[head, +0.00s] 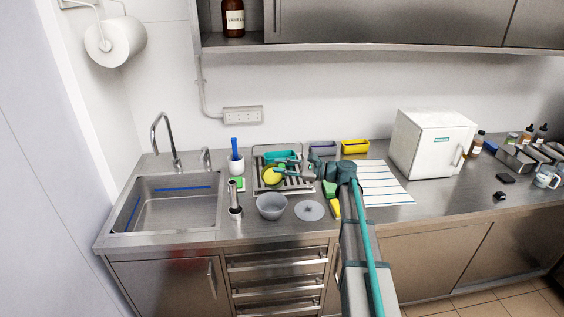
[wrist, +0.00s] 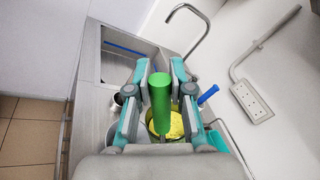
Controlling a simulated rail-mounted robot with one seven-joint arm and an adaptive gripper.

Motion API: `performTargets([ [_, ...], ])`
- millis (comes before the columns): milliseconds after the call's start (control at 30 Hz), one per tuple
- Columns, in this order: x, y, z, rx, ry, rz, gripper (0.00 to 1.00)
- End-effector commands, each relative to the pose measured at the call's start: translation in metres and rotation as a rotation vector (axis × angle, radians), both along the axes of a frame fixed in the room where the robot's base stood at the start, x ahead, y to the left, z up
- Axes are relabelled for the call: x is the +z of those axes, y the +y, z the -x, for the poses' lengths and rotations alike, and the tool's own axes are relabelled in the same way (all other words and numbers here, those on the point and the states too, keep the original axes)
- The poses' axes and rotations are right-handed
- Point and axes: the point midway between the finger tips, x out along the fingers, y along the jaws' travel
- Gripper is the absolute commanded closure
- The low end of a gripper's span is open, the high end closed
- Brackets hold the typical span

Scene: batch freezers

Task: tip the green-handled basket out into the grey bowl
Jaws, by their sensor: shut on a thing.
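My gripper (wrist: 160,73) is shut on the green handle (wrist: 159,102) of the basket, with one finger on each side of it. The basket holds something yellow, seen below the handle in the wrist view (wrist: 176,125) and at the rack in the head view (head: 272,176). My gripper partly hides the basket, and I cannot tell whether it touches the rack. The grey bowl (head: 271,207) stands upright on the counter, in front of the basket and near the counter's front edge. No contents show in it.
The draining rack (head: 300,186) holds a teal container (head: 281,156). A metal cylinder (head: 235,198) stands left of the bowl, and a flat grey lid (head: 310,210) lies right of it.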

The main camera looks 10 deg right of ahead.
Motion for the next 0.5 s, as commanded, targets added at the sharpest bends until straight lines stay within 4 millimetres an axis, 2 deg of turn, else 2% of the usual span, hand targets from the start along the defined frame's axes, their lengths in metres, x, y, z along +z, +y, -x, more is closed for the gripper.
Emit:
performTargets([
  [500,-0.027,0.008,0.018,0.000,-0.173,0.074,1.00],
])
